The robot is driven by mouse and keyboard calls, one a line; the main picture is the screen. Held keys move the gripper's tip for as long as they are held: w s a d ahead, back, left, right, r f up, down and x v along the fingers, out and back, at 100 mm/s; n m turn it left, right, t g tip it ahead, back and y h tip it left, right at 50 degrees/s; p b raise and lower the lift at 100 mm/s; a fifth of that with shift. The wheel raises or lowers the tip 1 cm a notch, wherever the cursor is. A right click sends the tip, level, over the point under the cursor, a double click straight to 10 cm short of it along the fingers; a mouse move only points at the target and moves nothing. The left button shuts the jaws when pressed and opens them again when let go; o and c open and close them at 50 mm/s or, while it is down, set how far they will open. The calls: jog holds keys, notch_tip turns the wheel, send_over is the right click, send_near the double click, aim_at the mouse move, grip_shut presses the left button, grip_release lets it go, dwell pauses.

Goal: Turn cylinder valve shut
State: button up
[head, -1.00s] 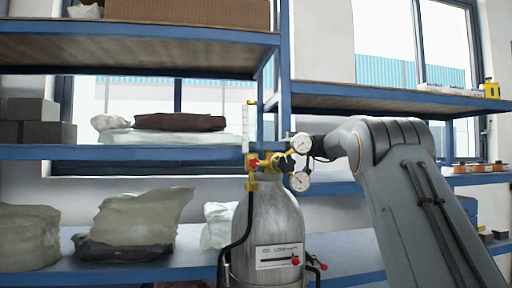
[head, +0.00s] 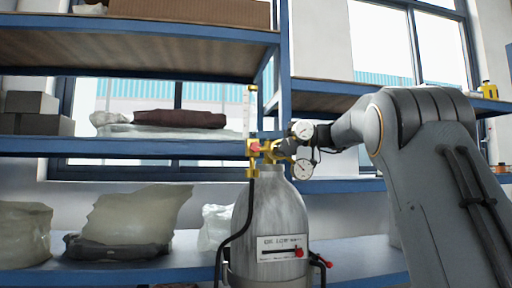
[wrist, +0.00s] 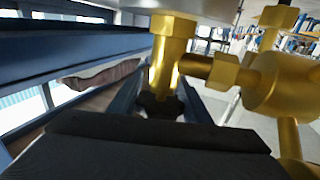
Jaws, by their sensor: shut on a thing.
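The grey gas cylinder (head: 270,215) stands upright in the middle of the head view, with a white label and a brass valve (head: 262,147) with a red part on top. Two round white gauges (head: 302,170) sit right of the valve. My gripper (head: 318,140) reaches in from the right at valve height, its fingertips largely hidden by the gauges. In the wrist view, a dark valve knob (wrist: 160,106) sits at the end of a brass stem (wrist: 168,60), just beyond my gripper's dark edge. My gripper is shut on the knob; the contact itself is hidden.
Blue-framed shelves (head: 140,150) run behind the cylinder and carry wrapped bundles, grey boxes and bags. A black hose (head: 240,225) hangs down the cylinder's left side. Brass regulator parts (wrist: 285,85) crowd the right of the wrist view.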

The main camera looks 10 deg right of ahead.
dwell(0.3)
jog(key=o, duration=1)
jog(key=shift+o, duration=0.2)
jog(key=shift+r, duration=0.1)
notch_tip(320, 180, up, 10)
